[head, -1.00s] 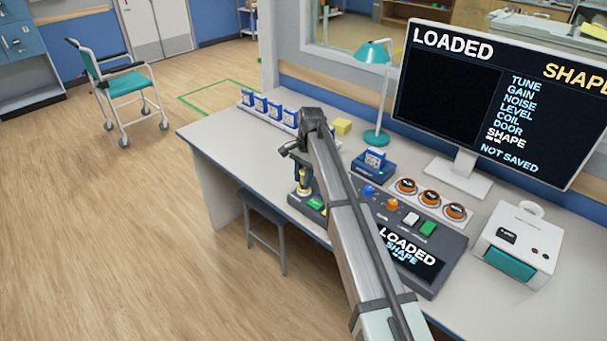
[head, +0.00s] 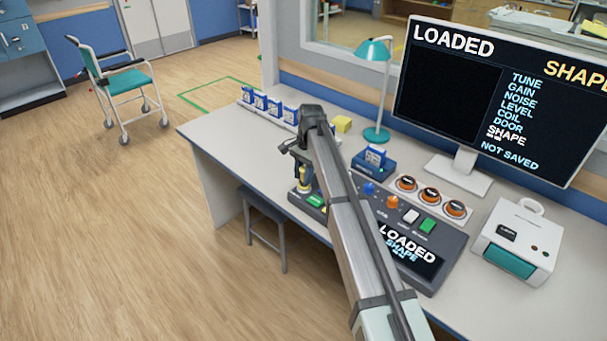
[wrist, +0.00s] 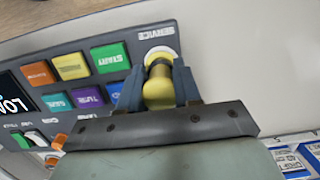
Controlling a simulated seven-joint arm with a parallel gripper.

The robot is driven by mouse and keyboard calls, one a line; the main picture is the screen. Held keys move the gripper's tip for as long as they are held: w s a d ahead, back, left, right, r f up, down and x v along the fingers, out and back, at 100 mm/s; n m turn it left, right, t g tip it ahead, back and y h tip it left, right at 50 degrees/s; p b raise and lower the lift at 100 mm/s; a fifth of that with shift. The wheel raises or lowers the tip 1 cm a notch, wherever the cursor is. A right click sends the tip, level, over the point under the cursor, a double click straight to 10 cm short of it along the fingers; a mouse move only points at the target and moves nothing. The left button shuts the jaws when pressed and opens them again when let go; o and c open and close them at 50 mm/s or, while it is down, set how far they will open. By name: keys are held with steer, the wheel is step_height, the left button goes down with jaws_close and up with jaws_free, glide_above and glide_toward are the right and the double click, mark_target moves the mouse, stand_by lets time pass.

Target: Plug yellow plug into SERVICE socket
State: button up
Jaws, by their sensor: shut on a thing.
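In the wrist view my gripper (wrist: 159,90) is shut on the yellow plug (wrist: 158,95), one dark finger on each side of it. The plug's far end meets the round, pale-rimmed SERVICE socket (wrist: 160,54) on the console, below the SERVICE label (wrist: 156,34). I cannot tell how deep the plug sits in the socket. In the head view my gripper (head: 301,180) is at the console's left end, and a bit of the yellow plug (head: 303,171) shows there. My arm hides most of the socket area in that view.
The console (head: 447,246) has coloured buttons, among them a green START button (wrist: 110,57) beside the socket. A blue cartridge stands in a dock (head: 374,168) behind. A row of cartridges (head: 262,103), a teal lamp (head: 376,134), a monitor (head: 450,190) and a white box (head: 517,242) stand on the desk.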

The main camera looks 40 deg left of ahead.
steer(key=shift+f, duration=0.55)
stand_by(0.4)
steer(key=o, duration=0.8)
steer(key=shift+c, duration=0.2)
steer(key=shift+w+r, duration=0.25)
steer(key=shift+r, duration=1.55)
steer(key=shift+w+r, duration=0.3)
steer(key=shift+r, duration=1.5)
steer(key=shift+w+r, duration=0.25)
steer(key=shift+r, duration=1.55)
